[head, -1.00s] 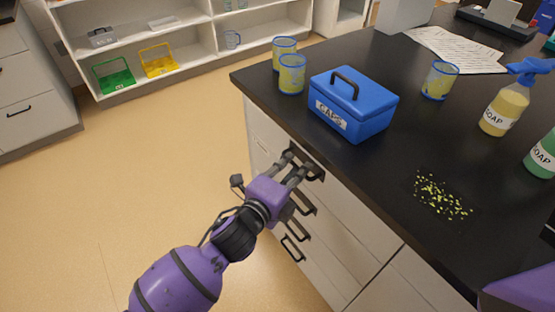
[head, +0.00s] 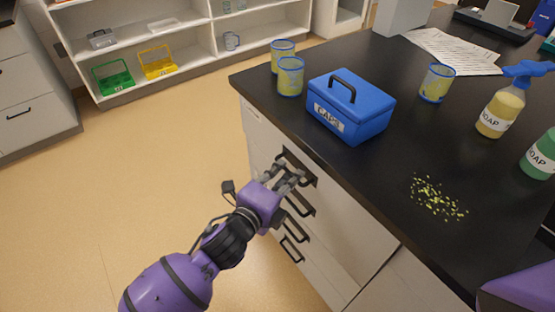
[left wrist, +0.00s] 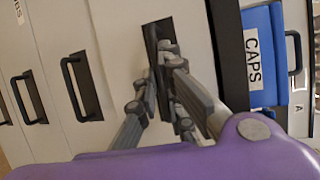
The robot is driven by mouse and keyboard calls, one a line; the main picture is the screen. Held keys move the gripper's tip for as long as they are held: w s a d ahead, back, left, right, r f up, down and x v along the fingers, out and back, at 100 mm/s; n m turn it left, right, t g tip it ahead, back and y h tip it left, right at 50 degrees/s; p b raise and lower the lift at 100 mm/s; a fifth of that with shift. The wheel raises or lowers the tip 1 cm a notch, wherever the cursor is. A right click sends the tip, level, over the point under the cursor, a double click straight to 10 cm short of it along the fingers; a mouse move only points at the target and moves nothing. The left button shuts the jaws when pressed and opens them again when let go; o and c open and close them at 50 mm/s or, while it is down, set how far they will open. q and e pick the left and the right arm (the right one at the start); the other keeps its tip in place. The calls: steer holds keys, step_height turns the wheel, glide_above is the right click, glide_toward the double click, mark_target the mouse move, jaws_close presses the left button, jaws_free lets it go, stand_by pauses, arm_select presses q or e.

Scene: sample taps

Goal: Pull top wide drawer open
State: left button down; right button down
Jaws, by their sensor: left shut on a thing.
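The top wide drawer (head: 345,215) is in the white cabinet under the black worktop. I see no clear gap around its front. Its black handle (head: 308,179) sits on a dark plate; in the left wrist view the handle (left wrist: 152,40) is partly hidden by my fingers. My left gripper (head: 292,172) is shut on this handle, and its grey fingers (left wrist: 168,75) meet around it in the left wrist view. My right gripper is out of sight; only a purple part of my right arm shows at the lower right.
More drawer handles (head: 299,204) lie below the held one. On the worktop stand a blue CAPS box (head: 370,113), blue-rimmed cups (head: 290,77) and soap bottles (head: 500,112), near yellow-green crumbs (head: 437,197). The floor (head: 150,190) left of the cabinet is free.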

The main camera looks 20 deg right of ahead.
arm_select(q)
steer(key=s+a+p, duration=0.2)
steer(key=s+a, duration=0.2)
steer(key=a, duration=0.7)
steer(key=s+a+p, duration=0.1)
steer(key=s+a, duration=0.3)
steer(key=a, duration=0.8)
steer(key=s+a+p, duration=0.2)
steer(key=s+a, duration=0.2)
steer(key=a, duration=0.7)
steer(key=shift+s+a+p, duration=0.15)
steer(key=shift+s+p, duration=0.05)
steer(key=shift+p, duration=0.15)
steer(key=c, duration=2.2)
jaws_free()
steer(key=shift+o, duration=0.2)
steer(key=v, duration=1.2)
